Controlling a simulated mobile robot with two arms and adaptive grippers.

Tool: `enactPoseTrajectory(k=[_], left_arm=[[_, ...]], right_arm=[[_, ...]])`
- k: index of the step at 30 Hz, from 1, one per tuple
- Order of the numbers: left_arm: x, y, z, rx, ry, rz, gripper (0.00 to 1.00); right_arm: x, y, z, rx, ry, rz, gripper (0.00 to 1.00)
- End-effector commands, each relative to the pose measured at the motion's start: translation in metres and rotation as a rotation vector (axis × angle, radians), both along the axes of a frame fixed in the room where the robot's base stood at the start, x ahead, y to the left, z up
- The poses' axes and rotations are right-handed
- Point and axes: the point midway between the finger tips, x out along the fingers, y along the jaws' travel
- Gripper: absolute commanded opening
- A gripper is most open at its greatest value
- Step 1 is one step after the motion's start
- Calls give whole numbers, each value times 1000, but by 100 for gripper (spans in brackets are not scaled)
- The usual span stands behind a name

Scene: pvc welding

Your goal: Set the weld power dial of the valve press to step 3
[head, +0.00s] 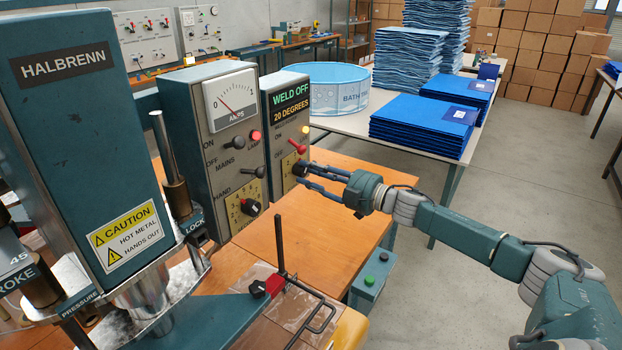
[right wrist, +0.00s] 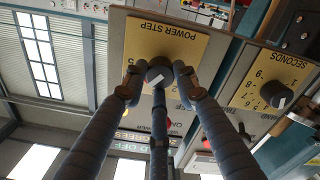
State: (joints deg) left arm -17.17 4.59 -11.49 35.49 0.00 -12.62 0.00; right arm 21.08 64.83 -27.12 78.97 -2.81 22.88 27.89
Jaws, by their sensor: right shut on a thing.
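The valve press, labelled HALBRENN (head: 85,130), stands at the left in the head view. Its control box with the WELD OFF, 20 DEGREES display (head: 289,102) is at the centre. The weld power dial is a dark knob with a white mark (right wrist: 158,74) on a yellow POWER STEP plate (right wrist: 185,48) in the right wrist view. My right gripper (head: 307,177) has its fingers closed around this knob, and the fingers also show in the right wrist view (right wrist: 160,78). Fingers cover most of the scale, so I cannot tell the step. My left gripper is out of view.
A second box beside it carries an amps meter (head: 231,97) and a SECONDS dial (head: 250,207), also seen in the right wrist view (right wrist: 276,94). A red lever (head: 297,147) sits just above my fingers. A blue-rimmed round tub (head: 325,88) and blue stacks (head: 425,125) stand behind.

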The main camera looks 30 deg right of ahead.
Motion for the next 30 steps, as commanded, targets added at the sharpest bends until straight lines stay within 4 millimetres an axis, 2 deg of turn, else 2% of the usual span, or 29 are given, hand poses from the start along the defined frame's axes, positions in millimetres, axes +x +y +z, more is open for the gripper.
enactPoseTrajectory(k=[15, 30], left_arm=[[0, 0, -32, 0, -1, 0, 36], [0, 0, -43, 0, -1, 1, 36]], right_arm=[[0, 0, -3, -418, -172, 1, 3], [0, 0, -2, -600, -247, 1, 3]])
